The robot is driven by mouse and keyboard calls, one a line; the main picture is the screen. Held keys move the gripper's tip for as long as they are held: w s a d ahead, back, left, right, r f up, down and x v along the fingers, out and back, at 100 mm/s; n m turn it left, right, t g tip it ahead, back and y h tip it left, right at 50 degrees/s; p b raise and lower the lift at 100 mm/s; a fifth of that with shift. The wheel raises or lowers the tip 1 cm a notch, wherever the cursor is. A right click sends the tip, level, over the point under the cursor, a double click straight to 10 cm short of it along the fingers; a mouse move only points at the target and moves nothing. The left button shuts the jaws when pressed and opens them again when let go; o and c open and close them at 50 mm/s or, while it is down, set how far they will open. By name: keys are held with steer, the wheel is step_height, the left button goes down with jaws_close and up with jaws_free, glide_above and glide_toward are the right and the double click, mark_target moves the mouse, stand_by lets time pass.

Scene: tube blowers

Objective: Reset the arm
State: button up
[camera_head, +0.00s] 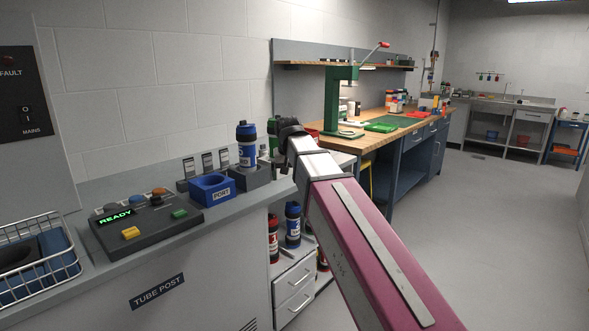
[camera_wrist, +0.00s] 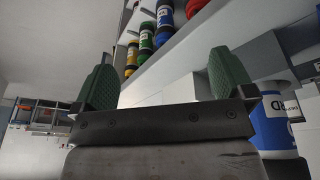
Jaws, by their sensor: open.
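My gripper (camera_wrist: 162,78) shows its two green fingers wide apart in the wrist view, with nothing held between them. In the head view my pink and silver arm reaches up and away from the lower right. Its dark wrist end is beside the tube post counter, and the fingers are mostly hidden there. A blue canister (camera_head: 246,146) stands upright in a grey holder on the counter, left of my wrist. In the wrist view a blue canister (camera_wrist: 272,128) is close by on the right, outside the fingers.
Canisters (camera_head: 293,225) stand on a shelf below my wrist. A workbench (camera_head: 400,125) with a green press (camera_head: 338,100) lies beyond. The floor at right is clear.

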steer(key=s+d+f+g, duration=0.1)
steer(key=s+d+f, duration=0.4)
steer(key=f, duration=0.7)
steer(key=s+d+f+g, duration=0.1)
steer(key=s+d+f, duration=0.4)
steer(key=d+f, duration=0.3)
steer(key=s+d+f+g, duration=0.1)
steer(key=s+d+f, duration=0.4)
steer(key=f, duration=1.2)
steer(key=shift+d+m, duration=0.4)
steer(key=shift+d, duration=0.8)
steer(key=shift+f, duration=0.1)
